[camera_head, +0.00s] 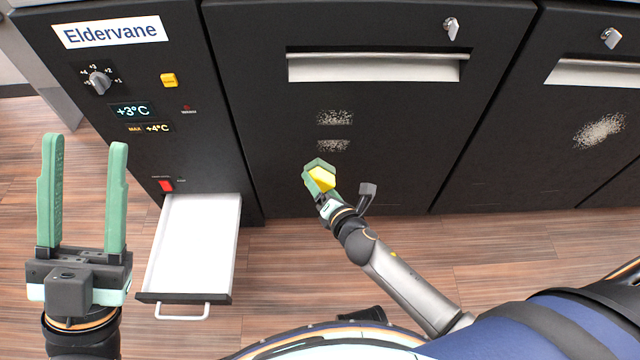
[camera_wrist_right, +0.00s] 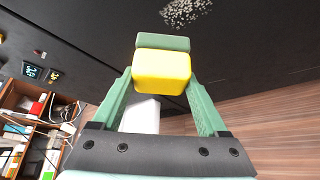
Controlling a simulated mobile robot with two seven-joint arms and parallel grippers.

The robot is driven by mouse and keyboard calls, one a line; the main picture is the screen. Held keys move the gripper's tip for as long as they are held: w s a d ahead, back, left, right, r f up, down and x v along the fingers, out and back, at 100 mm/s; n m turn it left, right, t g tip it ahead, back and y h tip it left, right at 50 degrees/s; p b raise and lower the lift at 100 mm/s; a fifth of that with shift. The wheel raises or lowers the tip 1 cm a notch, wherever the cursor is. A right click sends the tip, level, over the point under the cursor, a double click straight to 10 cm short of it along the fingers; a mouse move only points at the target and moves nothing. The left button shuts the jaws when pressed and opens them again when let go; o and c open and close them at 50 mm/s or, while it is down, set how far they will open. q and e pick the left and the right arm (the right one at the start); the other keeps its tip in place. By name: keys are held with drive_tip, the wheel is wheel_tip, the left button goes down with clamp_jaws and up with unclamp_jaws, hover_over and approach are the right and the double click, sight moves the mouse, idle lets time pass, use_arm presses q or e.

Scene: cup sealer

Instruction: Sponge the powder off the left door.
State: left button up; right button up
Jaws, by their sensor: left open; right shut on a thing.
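The left door (camera_head: 390,110) is a black panel with a recessed silver handle and a key in its lock. Two pale powder patches lie on it, an upper one (camera_head: 335,117) and a lower one (camera_head: 334,145), with a darker gap between them. My right gripper (camera_head: 320,176) is shut on a yellow sponge with a green layer (camera_head: 322,179), just below the lower patch. In the right wrist view the sponge (camera_wrist_right: 162,72) sits between the fingers, with powder (camera_wrist_right: 186,11) above it. I cannot tell whether it touches the door. My left gripper (camera_head: 82,195) is open and empty at the far left.
A white drawer (camera_head: 192,245) stands pulled out below the control panel (camera_head: 130,110), between my left gripper and the door. The door to the right (camera_head: 560,130) has its own powder patch (camera_head: 599,130). Wooden floor is clear in front.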

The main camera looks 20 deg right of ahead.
drive_tip(key=shift+w+d, duration=0.25)
drive_tip(key=shift+w, duration=0.7)
drive_tip(key=shift+w+d, duration=0.3)
drive_tip(key=shift+w, duration=0.65)
drive_tip(key=shift+w+d, duration=0.25)
drive_tip(key=shift+w, duration=0.7)
drive_tip(key=shift+w+d, duration=0.25)
drive_tip(key=shift+w, duration=0.65)
